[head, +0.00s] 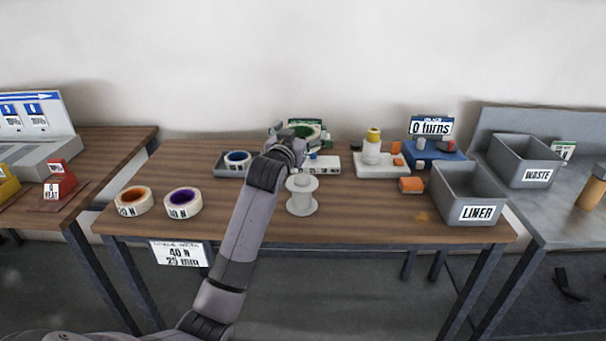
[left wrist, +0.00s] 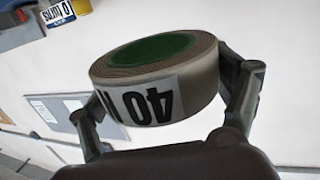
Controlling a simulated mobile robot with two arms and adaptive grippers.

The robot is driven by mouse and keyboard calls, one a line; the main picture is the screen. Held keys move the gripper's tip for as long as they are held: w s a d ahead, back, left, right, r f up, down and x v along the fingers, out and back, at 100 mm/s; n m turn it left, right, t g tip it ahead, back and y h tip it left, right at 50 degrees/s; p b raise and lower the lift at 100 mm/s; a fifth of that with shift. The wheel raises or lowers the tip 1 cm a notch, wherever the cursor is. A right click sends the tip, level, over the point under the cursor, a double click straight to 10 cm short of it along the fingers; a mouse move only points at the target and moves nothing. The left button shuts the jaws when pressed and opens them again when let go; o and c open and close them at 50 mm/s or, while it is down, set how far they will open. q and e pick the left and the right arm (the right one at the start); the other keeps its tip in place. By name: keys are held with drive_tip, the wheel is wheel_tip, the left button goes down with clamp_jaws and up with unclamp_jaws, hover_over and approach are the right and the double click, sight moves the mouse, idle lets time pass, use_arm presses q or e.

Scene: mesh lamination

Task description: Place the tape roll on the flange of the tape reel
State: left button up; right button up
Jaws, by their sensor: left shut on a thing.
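My left gripper (head: 292,138) is shut on a tape roll with a green core and a pale, beige-white band. In the head view the held roll (head: 308,131) shows partly behind the gripper, toward the back of the table. A pale grey reel (head: 302,196) with round flanges stands upright on the table, nearer the front than the gripper and just right of my left forearm. My right gripper is not in view.
An orange-core roll (head: 134,201) and a purple-core roll (head: 182,203) lie at the front left. A blue-core roll (head: 237,160) is in a grey tray. A white device (head: 383,166) and the LINER bin (head: 468,192) stand right of the reel.

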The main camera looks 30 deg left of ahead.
use_arm(q)
hover_over(302, 177)
wheel_tip(302, 177, down, 6)
drive_tip(key=shift+r, duration=0.1)
drive_tip(key=shift+a+f, duration=0.1)
drive_tip(key=shift+f, duration=0.55)
wheel_tip(302, 177, down, 4)
drive_tip(key=shift+r, duration=0.25)
drive_tip(key=shift+f, duration=0.35)
drive_tip(key=o, duration=0.9)
drive_tip(key=shift+f, duration=0.1)
drive_tip(key=shift+o, duration=1.4)
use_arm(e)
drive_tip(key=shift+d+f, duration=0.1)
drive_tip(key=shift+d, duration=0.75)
